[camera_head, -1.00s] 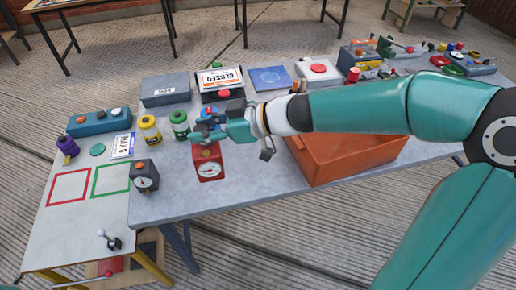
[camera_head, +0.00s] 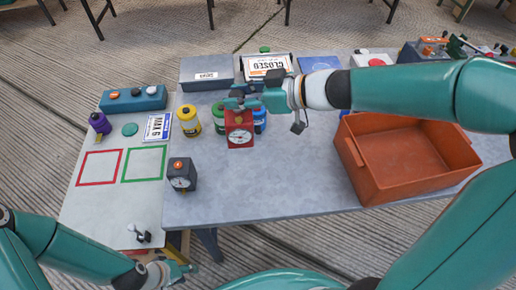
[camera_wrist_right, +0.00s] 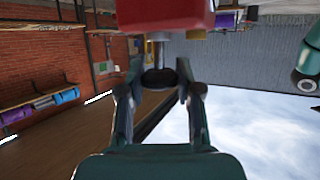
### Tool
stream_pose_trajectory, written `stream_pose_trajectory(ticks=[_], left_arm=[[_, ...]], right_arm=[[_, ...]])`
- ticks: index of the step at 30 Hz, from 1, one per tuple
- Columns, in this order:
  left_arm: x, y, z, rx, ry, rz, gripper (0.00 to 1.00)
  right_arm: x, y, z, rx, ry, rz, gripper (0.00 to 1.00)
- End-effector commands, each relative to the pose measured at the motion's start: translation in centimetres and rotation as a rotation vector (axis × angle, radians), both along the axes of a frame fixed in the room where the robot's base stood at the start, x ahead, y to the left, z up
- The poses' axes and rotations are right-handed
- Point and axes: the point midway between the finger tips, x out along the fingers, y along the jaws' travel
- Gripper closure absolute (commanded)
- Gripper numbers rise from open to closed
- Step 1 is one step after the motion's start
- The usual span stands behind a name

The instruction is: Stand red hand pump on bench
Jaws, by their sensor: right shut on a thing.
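The red hand pump (camera_head: 240,131) is a red box with a round white dial on its front, upright, in front of the green and blue canisters. My right gripper (camera_head: 242,99) is shut on its top. In the right wrist view, the pump's red body (camera_wrist_right: 165,14) joins a metal rod with a black knob between my fingers (camera_wrist_right: 160,85). Its base seems just above the grey bench (camera_head: 270,181); contact cannot be told. My left gripper (camera_head: 183,269) is low at the front left, empty-looking; its opening is unclear.
An orange crate (camera_head: 405,185) stands at right. Left are a dark gauge box (camera_head: 180,175), a yellow canister (camera_head: 188,120), a green canister (camera_head: 219,117), and a pale board (camera_head: 95,215) with red and green outlined squares. The bench's front middle is clear.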

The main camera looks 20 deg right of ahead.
Motion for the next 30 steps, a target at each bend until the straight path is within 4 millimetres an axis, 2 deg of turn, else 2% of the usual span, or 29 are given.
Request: stream_pose_trajectory(ticks=[9, 15, 18, 26, 30], left_arm=[[0.0, 0.0, -3.7, 0.0, 0.0, 0.0, 0.6], [0.0, 0.0, -5.3, 0.0, 0.0, 0.0, 0.6], [0.0, 0.0, -5.8, 0.0, 0.0, 0.0, 0.6], [0.0, 0.0, -6.3, 0.0, 0.0, 0.0, 0.6], [0.0, 0.0, -6.9, 0.0, 0.0, 0.0, 0.6]], right_arm=[[0.1, 0.4, -7.9, 0.003, 0.006, 0.007, 1.0], [0.2, 0.5, -12.5, 0.004, 0.005, 0.008, 1.0], [0.2, 0.4, -14.0, 0.003, 0.003, 0.007, 1.0], [0.1, 0.4, -15.7, 0.002, 0.001, 0.008, 1.0], [0.1, 0.5, -17.8, 0.003, 0.004, 0.009, 1.0]])
